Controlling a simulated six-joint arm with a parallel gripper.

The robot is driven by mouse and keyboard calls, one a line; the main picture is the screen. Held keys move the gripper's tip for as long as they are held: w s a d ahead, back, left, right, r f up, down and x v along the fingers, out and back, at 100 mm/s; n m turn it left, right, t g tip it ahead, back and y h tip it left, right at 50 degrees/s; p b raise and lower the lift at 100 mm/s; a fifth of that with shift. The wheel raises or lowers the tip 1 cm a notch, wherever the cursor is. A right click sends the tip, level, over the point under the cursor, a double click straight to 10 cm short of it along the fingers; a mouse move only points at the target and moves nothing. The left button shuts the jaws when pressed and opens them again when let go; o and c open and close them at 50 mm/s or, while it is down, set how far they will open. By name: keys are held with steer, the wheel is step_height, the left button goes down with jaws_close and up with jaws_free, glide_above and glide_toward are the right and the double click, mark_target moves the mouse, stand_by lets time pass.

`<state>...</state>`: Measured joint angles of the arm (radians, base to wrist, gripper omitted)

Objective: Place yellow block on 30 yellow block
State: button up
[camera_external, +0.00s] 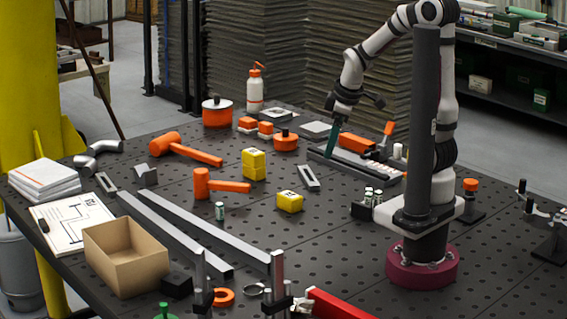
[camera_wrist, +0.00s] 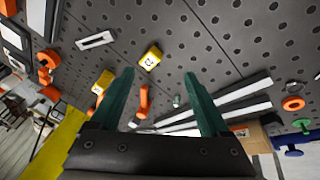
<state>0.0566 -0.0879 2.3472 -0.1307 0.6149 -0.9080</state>
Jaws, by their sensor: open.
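The block markings are too small to read. My gripper (camera_external: 331,142) hangs above the table behind the blocks, apart from both. Its green fingers (camera_wrist: 159,74) are spread wide with nothing held between them.
An orange mallet (camera_external: 222,186) lies left of the blocks, with a small green-white cylinder (camera_external: 220,211) nearby. A steel slotted frame (camera_external: 308,178) lies just behind the single block. Long steel bars (camera_external: 205,228) and a cardboard box (camera_external: 126,260) are at front left.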

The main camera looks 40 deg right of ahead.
steer(key=s+a+r+m+g+y, duration=0.1)
steer(key=s+a+m+g, duration=0.1)
steer(key=s+m, duration=0.4)
steer(key=s+a+r+m+g, duration=0.1)
steer(key=s+a+m+g, duration=0.1)
steer(key=s+m, duration=0.5)
steer(key=s+a, duration=0.1)
steer(key=s, duration=0.5)
steer(key=shift+y, duration=0.4)
steer(key=shift+w+r, duration=0.1)
